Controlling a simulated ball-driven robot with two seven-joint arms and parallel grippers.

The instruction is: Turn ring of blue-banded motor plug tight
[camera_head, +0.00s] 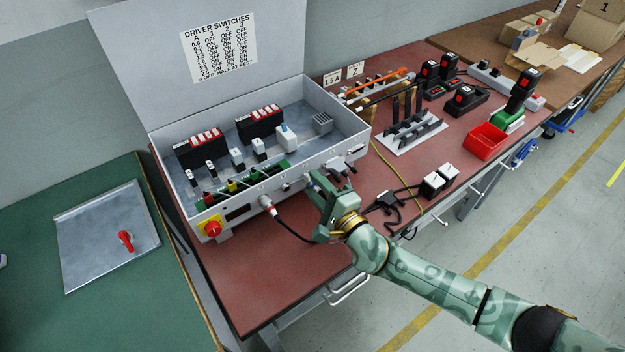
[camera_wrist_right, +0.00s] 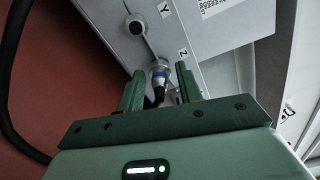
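The blue-banded motor plug (camera_wrist_right: 160,74) sits at the socket marked Z on the front of the grey control box (camera_head: 345,158). Its dark cable end points back toward my gripper. My right gripper (camera_wrist_right: 160,82) has one finger on each side of the plug, with small gaps visible, so it looks open. In the head view my right gripper (camera_head: 316,183) is close to the box front and largely hides this plug. Whether the ring is tight cannot be seen. My left gripper is in neither view.
A red-banded plug (camera_head: 267,203) with a black cable sits to the left on the box front. A socket marked Y (camera_wrist_right: 135,25) is beside Z. Black connectors (camera_head: 388,199) and white-topped blocks (camera_head: 438,181) lie to the right. The red bench's front left is clear.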

